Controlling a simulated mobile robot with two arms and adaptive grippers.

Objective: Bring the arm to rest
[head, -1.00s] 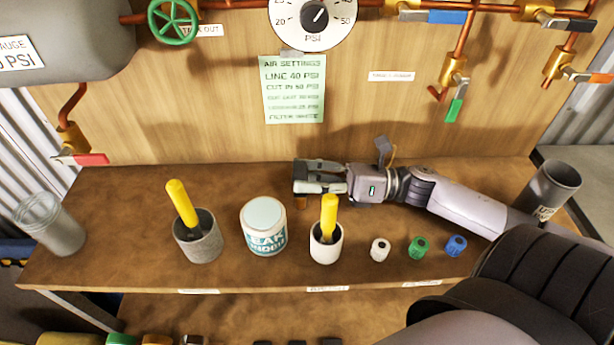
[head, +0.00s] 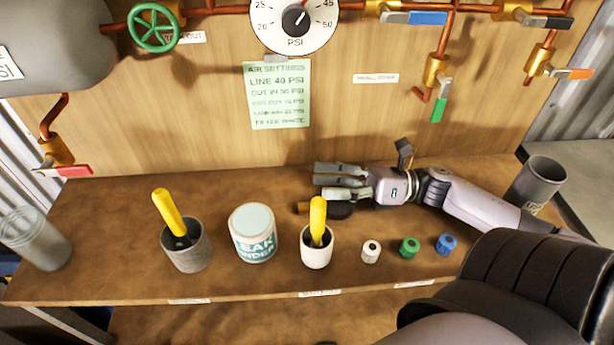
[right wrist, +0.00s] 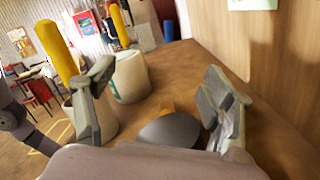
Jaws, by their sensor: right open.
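My right arm reaches in from the right in the head view, low over the back of the brown workbench (head: 110,235). Its gripper (head: 335,180) is open and empty, pointing left near the wooden back panel. In the right wrist view the two fingers (right wrist: 155,95) stand wide apart with nothing gripped. A dark round object (head: 341,210) with a brass-coloured part lies on the bench just in front of and below the gripper; it also shows between the fingers in the wrist view (right wrist: 170,131). My left gripper does not show.
A white cup (head: 316,252) and a grey cup (head: 187,250) hold yellow-handled tools. A white tub (head: 253,240) stands between them. White (head: 371,252), green (head: 409,248) and blue (head: 445,245) small pieces stand right. A grey cylinder (head: 537,185) stands near the forearm. Valves and pipes line the panel.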

